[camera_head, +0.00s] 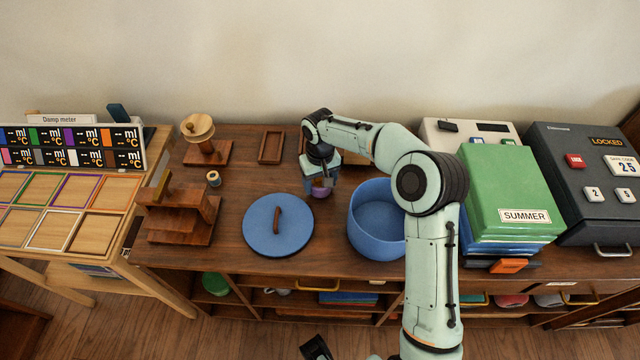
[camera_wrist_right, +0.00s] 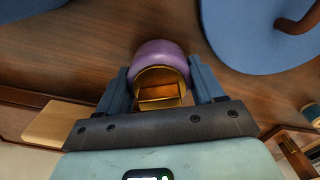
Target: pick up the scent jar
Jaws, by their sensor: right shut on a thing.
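The scent jar (camera_head: 321,193) is a small rounded purple jar, mostly hidden under my right gripper (camera_head: 320,180) in the head view. In the right wrist view the jar (camera_wrist_right: 160,52) shows its purple body and a gold top part facing the camera. My right gripper (camera_wrist_right: 160,84) is shut on it, with one blue-grey finger on each side. The jar is at or just above the dark wooden top; I cannot tell if it touches. A dark piece at the bottom edge of the head view may be part of my left gripper; its jaws do not show clearly.
A blue lid (camera_head: 278,226) with a wooden handle lies left of the jar, and an open blue pot (camera_head: 376,245) stands to its right. Wooden stands (camera_head: 180,215) are at the left. A small wooden tray (camera_head: 271,147) lies behind. Green and blue boxes (camera_head: 510,190) stand at the right.

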